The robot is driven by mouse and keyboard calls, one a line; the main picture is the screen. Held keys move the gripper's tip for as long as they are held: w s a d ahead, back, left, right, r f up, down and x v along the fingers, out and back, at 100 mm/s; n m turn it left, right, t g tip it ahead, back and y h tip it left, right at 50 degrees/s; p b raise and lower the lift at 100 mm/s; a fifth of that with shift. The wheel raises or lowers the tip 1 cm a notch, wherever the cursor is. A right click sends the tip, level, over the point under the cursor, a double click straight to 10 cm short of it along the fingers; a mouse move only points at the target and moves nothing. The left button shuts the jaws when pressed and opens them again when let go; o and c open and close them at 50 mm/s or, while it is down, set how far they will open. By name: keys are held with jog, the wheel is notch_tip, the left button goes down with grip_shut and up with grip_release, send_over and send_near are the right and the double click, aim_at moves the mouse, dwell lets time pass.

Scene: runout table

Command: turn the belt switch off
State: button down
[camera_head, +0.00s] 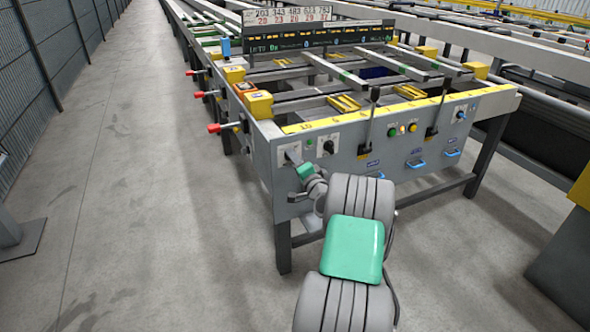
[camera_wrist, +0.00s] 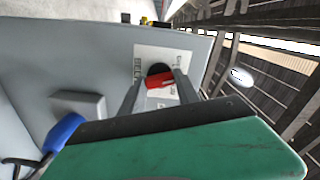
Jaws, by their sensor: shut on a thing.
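The belt switch (camera_wrist: 160,81) is a red knob handle on a dark round base, set on a white label plate (camera_wrist: 148,55) on a grey panel. The lettering on the plate is too small to read. My gripper (camera_wrist: 159,86) has one grey finger on each side of the red handle and is shut on it. In the head view my gripper (camera_head: 292,157) is at the white plate at the left end of the table's front panel. It hides most of the switch there, so the knob's angle is hard to tell.
A black rotary knob (camera_head: 328,147) sits just right of my gripper. Further right are black levers (camera_head: 367,125), lit buttons (camera_head: 402,130) and blue handles (camera_head: 415,164). Red-tipped handles (camera_head: 213,128) stick out on the table's left side. The floor (camera_head: 150,210) to the left is clear.

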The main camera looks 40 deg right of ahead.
jog(key=n+b, duration=0.4)
jog(key=b, duration=0.1)
jog(key=shift+f+n, duration=0.1)
jog(key=shift+n, duration=0.3)
jog(key=c, duration=0.9)
grip_release()
jog(key=shift+s, duration=0.1)
jog(key=p+v, duration=0.1)
jog(key=v, duration=0.6)
jog(key=shift+s+a, duration=0.2)
jog(key=shift+s, duration=0.15)
